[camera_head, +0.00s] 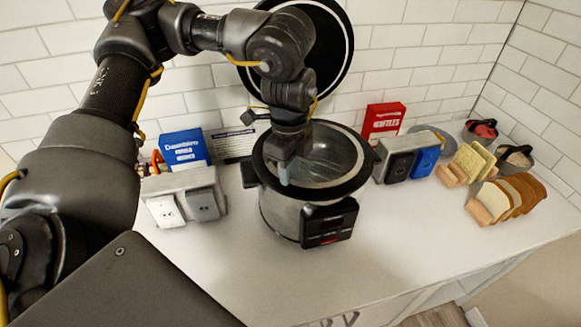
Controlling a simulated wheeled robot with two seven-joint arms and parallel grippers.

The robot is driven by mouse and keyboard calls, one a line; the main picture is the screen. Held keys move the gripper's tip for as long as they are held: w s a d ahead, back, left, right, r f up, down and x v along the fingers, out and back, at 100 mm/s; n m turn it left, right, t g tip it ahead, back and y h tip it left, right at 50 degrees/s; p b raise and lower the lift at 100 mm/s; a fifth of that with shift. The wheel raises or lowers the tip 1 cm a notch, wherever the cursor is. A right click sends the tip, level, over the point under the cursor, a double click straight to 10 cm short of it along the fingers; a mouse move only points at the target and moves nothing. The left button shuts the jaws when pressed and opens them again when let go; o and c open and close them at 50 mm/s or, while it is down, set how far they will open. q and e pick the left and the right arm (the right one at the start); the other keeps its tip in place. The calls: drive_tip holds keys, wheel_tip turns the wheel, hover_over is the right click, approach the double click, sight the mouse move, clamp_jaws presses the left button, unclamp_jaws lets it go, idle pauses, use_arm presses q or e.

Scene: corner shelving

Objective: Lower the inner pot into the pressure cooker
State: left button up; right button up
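The pressure cooker (277,212) stands upright on the white counter, with a silver body, a wide black rim and a dark control panel in front. Its round black lid (333,50) stands open behind it. A shiny metal wall (335,152) shows inside the rim; it looks like the inner pot sitting inside the cooker, but its lower part and seating are hidden. My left gripper (285,178) points down over the left part of the opening, with its tip at the metal wall. Whether its fingers grip the pot's edge is unclear. My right gripper is out of view.
Left of the cooker are a grey outlet block (182,190) and a blue box (184,148). Right of it are a red box (384,119), another outlet block (398,162), and bread slices (505,197) in a holder. The counter's front (400,245) is clear.

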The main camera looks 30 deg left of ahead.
use_arm(q)
drive_tip(key=shift+r, duration=0.3)
wheel_tip(320, 180, up, 10)
drive_tip(key=b, duration=0.1)
drive_tip(key=shift+r, duration=0.15)
idle(0.8)
